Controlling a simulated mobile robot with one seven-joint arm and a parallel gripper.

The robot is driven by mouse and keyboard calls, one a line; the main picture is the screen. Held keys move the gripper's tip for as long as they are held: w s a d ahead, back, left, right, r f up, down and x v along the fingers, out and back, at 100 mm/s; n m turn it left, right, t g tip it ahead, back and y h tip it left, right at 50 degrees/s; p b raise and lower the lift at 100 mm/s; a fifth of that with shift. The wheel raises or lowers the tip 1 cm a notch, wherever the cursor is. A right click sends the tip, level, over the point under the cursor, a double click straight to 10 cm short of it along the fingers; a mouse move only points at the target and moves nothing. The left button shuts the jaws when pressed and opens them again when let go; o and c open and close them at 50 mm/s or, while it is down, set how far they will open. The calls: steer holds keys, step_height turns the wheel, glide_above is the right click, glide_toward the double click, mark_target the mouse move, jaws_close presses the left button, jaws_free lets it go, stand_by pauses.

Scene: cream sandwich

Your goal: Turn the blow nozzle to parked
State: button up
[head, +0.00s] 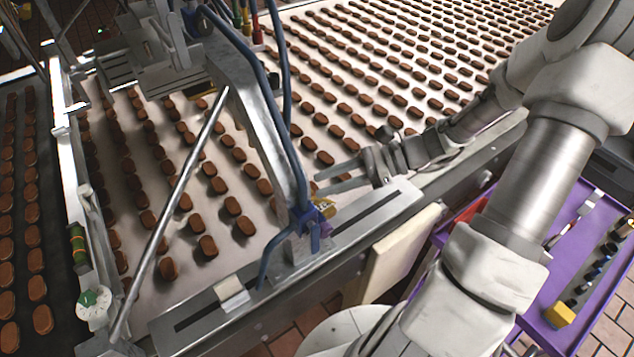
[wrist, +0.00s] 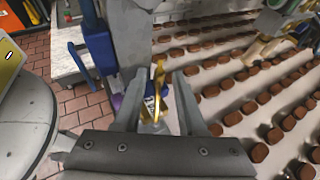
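A small brass-yellow fitting (head: 325,207) with a blue and purple body sits on the conveyor's side rail, at the foot of a grey metal bracket; I take it to be the blow nozzle. In the wrist view the yellow fitting (wrist: 158,78) stands upright between my fingers. My gripper (head: 318,184) reaches in from the right, close to it. Its two fingers (wrist: 160,90) are apart, one on each side of the fitting, with gaps visible. Whether either finger touches it, I cannot tell.
Blue hoses (head: 272,110) run down the grey bracket (head: 262,120) beside the fitting. Rows of brown biscuits cover the pale belt (head: 225,265). A slanted metal rod (head: 170,215) crosses the belt at left. A purple tray (head: 590,260) with tools stands at right.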

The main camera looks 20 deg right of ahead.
steer(key=shift+x, duration=1.3)
jaws_close()
